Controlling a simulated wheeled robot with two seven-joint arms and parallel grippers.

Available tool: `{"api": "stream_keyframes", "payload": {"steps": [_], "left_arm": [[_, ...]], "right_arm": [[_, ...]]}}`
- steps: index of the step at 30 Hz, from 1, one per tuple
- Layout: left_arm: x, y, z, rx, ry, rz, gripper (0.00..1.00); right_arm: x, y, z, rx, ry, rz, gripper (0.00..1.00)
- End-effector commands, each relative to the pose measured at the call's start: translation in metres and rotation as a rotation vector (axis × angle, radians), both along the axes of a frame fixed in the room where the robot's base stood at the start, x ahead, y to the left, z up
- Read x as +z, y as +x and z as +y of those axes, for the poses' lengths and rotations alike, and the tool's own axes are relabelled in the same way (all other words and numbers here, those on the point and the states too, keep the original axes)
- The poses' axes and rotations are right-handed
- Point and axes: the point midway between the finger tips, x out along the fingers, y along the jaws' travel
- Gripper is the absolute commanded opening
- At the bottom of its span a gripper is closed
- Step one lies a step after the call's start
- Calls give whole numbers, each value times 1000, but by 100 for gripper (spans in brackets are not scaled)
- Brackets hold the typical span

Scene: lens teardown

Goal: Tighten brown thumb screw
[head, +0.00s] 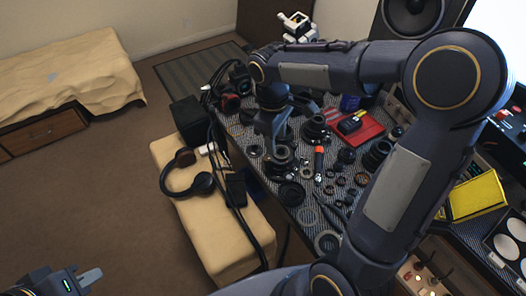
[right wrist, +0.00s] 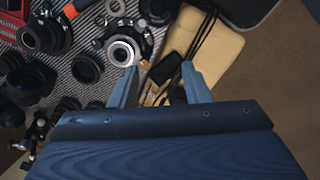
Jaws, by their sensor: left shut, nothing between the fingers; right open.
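In the right wrist view, a dark lens assembly (right wrist: 122,50) with a pale metal ring around its opening sits at the edge of the patterned table. A small brown piece, apparently the thumb screw (right wrist: 143,64), shows at its lower right side, close to the tip of my right gripper's left finger. My right gripper (right wrist: 158,69) is open, with its fingers spread and nothing clearly between them. In the head view my right gripper (head: 270,138) points down over the lens assembly (head: 280,158) and partly hides it. My left gripper (head: 91,277) is shut and empty at the lower left, above the floor.
Several lens rings and barrels crowd the table, with an orange-handled tool (head: 319,163) among them. A red tray (head: 358,132) lies further back. A tan bench (head: 225,245) holding headphones (head: 187,178) and cables adjoins the table's left edge.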

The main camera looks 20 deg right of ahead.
Motion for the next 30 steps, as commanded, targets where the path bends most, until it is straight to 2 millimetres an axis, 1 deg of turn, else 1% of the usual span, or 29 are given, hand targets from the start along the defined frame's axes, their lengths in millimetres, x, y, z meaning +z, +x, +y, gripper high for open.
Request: {"api": "stream_keyframes", "payload": {"steps": [1, 3, 6, 9, 11, 14, 17, 27, 30], "left_arm": [[3, 0, 0, 0, 0, 0, 0], [5, 0, 0, 0, 0, 0, 0], [7, 0, 0, 0, 0, 0, 0], [8, 0, 0, 0, 0, 0, 0], [8, 0, 0, 0, 0, 0, 0], [9, 0, 0, 0, 0, 0, 0], [10, 0, 0, 0, 0, 0, 0], [15, 0, 0, 0, 0, 0, 0], [16, 0, 0, 0, 0, 0, 0]], "right_arm": [[-12, 18, 5, 67, -38, 45, 43], [-26, 37, 10, 147, -86, 92, 43], [-46, 58, 17, 240, -144, 149, 43], [-62, 72, 22, 305, -182, 190, 43], [-68, 77, 24, 331, -199, 206, 43], [-76, 81, 26, 355, -213, 222, 43], [-84, 81, 24, 362, -219, 227, 43], [-132, 70, 6, 360, -216, 229, 43], [-141, 68, 3, 360, -217, 228, 43]]}}
